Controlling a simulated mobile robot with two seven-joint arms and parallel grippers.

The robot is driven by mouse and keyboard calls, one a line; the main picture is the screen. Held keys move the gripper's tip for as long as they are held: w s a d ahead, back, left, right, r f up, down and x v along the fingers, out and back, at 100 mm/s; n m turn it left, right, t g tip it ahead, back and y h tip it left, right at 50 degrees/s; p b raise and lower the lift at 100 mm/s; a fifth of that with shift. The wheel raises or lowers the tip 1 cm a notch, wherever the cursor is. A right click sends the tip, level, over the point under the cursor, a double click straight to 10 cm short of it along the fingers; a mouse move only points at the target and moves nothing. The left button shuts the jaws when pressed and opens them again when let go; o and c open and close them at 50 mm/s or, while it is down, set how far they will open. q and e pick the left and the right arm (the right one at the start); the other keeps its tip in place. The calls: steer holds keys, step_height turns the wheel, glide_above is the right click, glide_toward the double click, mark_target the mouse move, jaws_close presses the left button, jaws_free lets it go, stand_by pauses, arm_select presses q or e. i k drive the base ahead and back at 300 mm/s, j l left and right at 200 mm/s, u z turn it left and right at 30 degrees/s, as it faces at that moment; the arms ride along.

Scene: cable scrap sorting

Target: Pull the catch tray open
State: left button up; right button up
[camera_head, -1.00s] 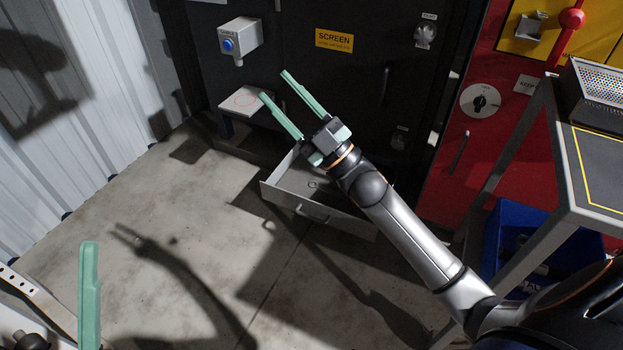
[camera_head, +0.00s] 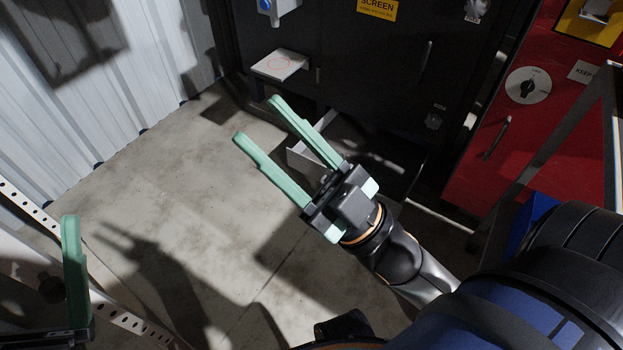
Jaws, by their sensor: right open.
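The catch tray (camera_head: 299,160) is a grey metal drawer low in the dark cabinet, standing out from the cabinet face. My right gripper and wrist cover most of it, including its front handle; its left corner and part of its inside show. My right gripper (camera_head: 257,119) has two long green fingers spread wide with nothing between them. It is in front of the tray in the picture, tips pointing up and left past the tray's left corner; I see no grip on it. One green finger of my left gripper (camera_head: 75,270) shows at the lower left; its other finger is hidden.
A small white shelf with a red ring (camera_head: 280,65) juts from the cabinet (camera_head: 350,60) above the tray. A red panel (camera_head: 510,130) and a metal stand frame (camera_head: 565,140) are at right. A corrugated wall (camera_head: 90,90) is at left. The concrete floor (camera_head: 170,190) between is clear.

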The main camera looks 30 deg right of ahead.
mark_target(399, 160)
steer(key=i+l+u, duration=0.15)
steer(key=u, duration=0.15)
steer(key=l+u, duration=0.3)
steer(key=i+l+z, duration=0.15)
steer(key=i+l, duration=0.35)
steer(key=i+l+z, duration=0.35)
steer(key=i, duration=0.2)
